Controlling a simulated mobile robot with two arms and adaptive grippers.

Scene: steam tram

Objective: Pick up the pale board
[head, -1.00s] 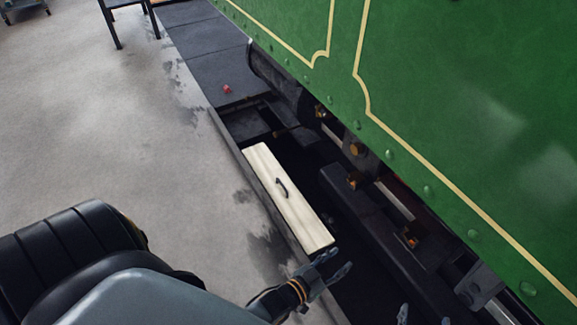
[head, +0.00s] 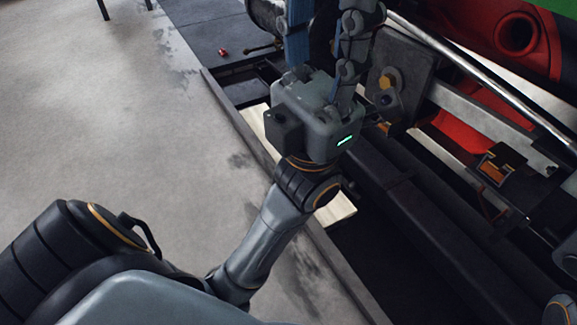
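The pale board (head: 337,211) lies along the edge of the dark pit beside the grey floor. Its far end and near end show. Its middle and its black handle are hidden behind my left arm and gripper. My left gripper (head: 322,28) is above the board and points to the far side, toward the top of the picture. Its two fingers are apart, with no object seen between them. Their tips are at or past the top edge of the view. I cannot see my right gripper.
Dark beams, steel rods and red machinery (head: 515,35) fill the right side. A green panel (head: 566,8) shows at the top right corner. A small red item (head: 223,51) lies on the dark plates (head: 205,30).

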